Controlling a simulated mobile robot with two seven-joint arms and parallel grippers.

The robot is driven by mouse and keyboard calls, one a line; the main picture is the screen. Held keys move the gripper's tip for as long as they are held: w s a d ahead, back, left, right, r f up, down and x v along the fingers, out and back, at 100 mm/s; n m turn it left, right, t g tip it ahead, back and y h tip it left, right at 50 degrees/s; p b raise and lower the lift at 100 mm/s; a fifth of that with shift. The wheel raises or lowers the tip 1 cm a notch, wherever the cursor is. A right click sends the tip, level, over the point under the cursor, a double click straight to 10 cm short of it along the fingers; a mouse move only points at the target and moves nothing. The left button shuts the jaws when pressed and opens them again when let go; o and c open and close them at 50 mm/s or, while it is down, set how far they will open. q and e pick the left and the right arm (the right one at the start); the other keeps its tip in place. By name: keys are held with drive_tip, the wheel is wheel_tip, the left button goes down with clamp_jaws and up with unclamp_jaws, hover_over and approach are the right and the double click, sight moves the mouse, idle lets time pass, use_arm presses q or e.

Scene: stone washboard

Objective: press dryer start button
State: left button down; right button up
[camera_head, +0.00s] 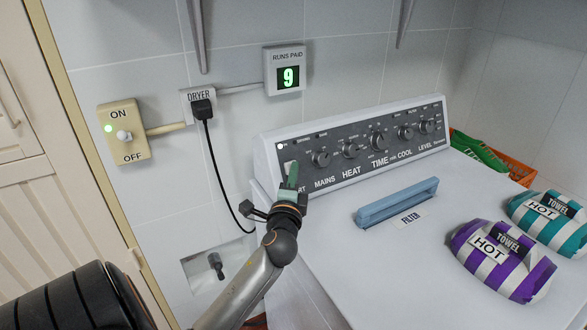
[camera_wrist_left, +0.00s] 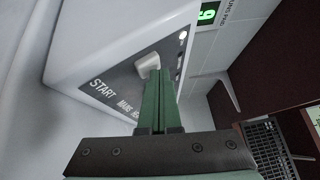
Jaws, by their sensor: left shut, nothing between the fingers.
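The white dryer (camera_head: 345,250) has a dark control panel (camera_head: 350,145) with a row of knobs. The pale start button (camera_head: 287,166) is at the panel's left end, partly hidden behind my left gripper (camera_head: 291,172). In the left wrist view the button (camera_wrist_left: 148,63) stands above the START label (camera_wrist_left: 103,90). My left gripper (camera_wrist_left: 158,75) has shut green fingers with nothing between them. Its tips are at or very close to the button's face; I cannot tell whether they touch. A small white light (camera_wrist_left: 183,35) shows beside the button. My right gripper is not in view.
A blue filter handle (camera_head: 398,203) and two rolled towels, purple (camera_head: 478,248) and teal (camera_head: 535,208), are on the dryer top. The wall has an ON/OFF switch (camera_head: 124,133), a dryer plug (camera_head: 202,108) with hanging cord, and a display (camera_head: 288,77) reading 9.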

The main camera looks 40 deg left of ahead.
use_arm(q)
drive_tip(key=shift+a+f, duration=0.15)
drive_tip(key=shift+a, duration=0.15)
drive_tip(key=shift+d, duration=0.15)
idle(0.4)
drive_tip(key=shift+s+d+r+p, duration=0.15)
drive_tip(key=shift+d+r+p, duration=0.1)
drive_tip(key=shift+d, duration=0.25)
drive_tip(key=shift+s+d+r+p, duration=0.15)
drive_tip(key=shift+d+r, duration=0.1)
drive_tip(key=shift+d, duration=0.2)
drive_tip(key=d, duration=0.1)
drive_tip(key=d+r+p, duration=0.1)
drive_tip(key=d, duration=0.1)
drive_tip(key=s+d+r, duration=0.1)
drive_tip(key=shift+s+d, duration=0.1)
drive_tip(key=shift+d, duration=0.05)
drive_tip(key=shift+d, duration=0.1)
idle(1.3)
